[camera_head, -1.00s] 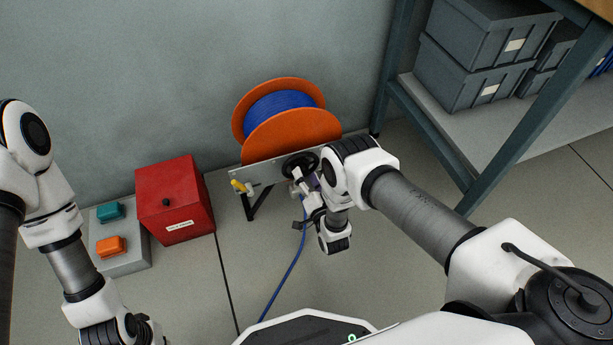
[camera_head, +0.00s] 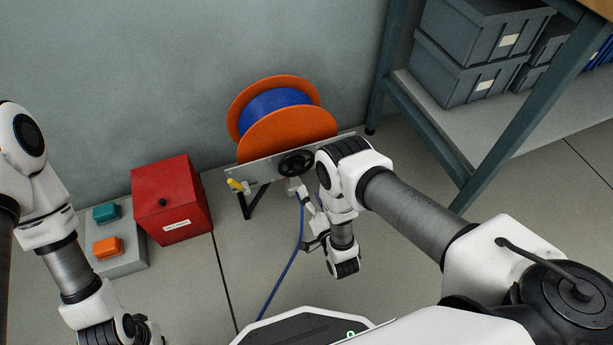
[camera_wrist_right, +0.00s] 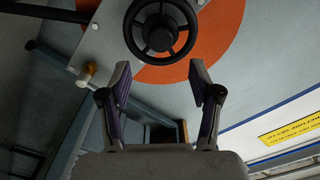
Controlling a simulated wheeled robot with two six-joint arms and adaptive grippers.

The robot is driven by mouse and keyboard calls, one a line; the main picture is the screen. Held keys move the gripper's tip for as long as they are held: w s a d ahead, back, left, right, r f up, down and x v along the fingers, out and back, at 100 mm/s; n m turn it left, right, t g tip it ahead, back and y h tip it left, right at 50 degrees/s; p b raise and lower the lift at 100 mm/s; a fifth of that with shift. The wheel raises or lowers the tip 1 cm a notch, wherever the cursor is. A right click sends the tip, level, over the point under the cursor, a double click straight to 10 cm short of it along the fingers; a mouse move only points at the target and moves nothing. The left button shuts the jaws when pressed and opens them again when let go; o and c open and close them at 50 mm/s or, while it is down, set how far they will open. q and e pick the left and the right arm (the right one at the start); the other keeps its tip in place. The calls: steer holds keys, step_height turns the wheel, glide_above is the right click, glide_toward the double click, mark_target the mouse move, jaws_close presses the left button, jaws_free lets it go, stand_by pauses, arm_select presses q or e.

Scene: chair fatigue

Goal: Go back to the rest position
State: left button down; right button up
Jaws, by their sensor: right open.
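My right gripper (camera_head: 306,200) is in front of the reel stand, below its black handwheel (camera_head: 297,163). In the right wrist view the gripper (camera_wrist_right: 160,82) is open, with nothing between its fingers. The handwheel (camera_wrist_right: 160,30) shows there beyond the fingertips, apart from them. My left arm hangs at the left edge of the head view. Its gripper fingers are not visible.
An orange reel (camera_head: 288,135) of blue cable stands by the wall, with a yellow-handled part (camera_head: 235,185) on its plate. A red box (camera_head: 172,200) and a grey box (camera_head: 122,262) with teal and orange buttons stand left. A shelf (camera_head: 500,125) with grey bins stands right.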

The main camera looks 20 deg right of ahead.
steer(key=w+d+r+h, duration=0.1)
steer(key=w+d+r, duration=0.4)
steer(key=r, duration=0.5)
steer(key=s+d+f+n+g, duration=0.1)
steer(key=s+f+n+g, duration=0.15)
steer(key=s+g, duration=0.6)
steer(key=s+f+n+g, duration=0.1)
steer(key=s+n+g, duration=0.25)
steer(key=s, duration=0.95)
steer(key=s+d+f+n+g, duration=0.1)
steer(key=s+f+n+g, duration=0.1)
steer(key=s+g, duration=0.65)
step_height(320, 180, up, 30)
steer(key=s+t+p, duration=0.1)
steer(key=t+p, duration=0.1)
steer(key=p, duration=2.9)
steer(key=shift+s+a+r, duration=0.15)
steer(key=shift+s+r, duration=0.1)
steer(key=shift+s, duration=0.15)
steer(key=shift+t, duration=0.25)
